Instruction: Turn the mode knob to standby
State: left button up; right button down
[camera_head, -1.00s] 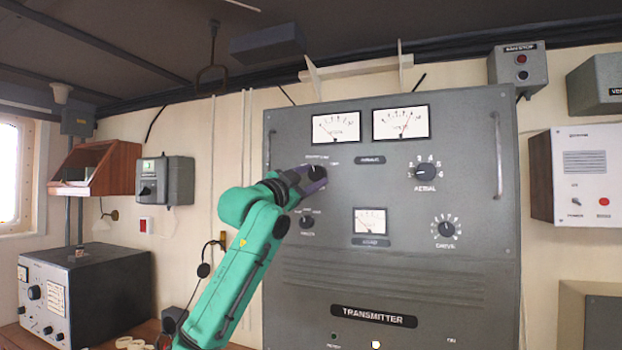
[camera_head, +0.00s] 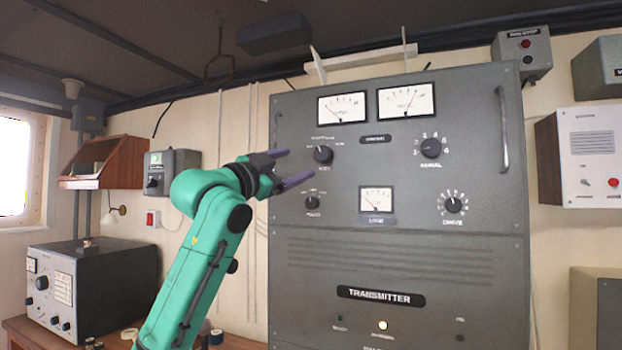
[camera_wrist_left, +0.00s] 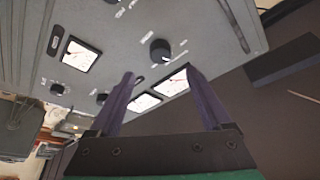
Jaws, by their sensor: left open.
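The mode knob (camera_head: 323,154) appears to be the round black knob below the left upper meter on the grey transmitter panel. Small white labels surround it, too blurred to read, and I cannot tell its setting surely. My left gripper (camera_head: 301,167) is open and empty, left of this knob and apart from it, its two purple fingers spread toward the panel. In the left wrist view, the knob (camera_wrist_left: 160,50) shows beyond and between the spread fingers (camera_wrist_left: 160,82), with nothing between them. My right gripper is not in view.
Close by on the panel are a smaller knob (camera_head: 312,202) below, a small meter (camera_head: 376,200), the aerial knob (camera_head: 430,148) and another knob (camera_head: 453,204). A vertical handle (camera_head: 503,130) stands out at the right edge. A grey instrument box (camera_head: 75,290) sits at lower left.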

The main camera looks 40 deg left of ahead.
pick_arm(q)
jog(key=b+v, duration=0.1)
jog(key=v, duration=0.4)
jog(key=shift+s, duration=0.1)
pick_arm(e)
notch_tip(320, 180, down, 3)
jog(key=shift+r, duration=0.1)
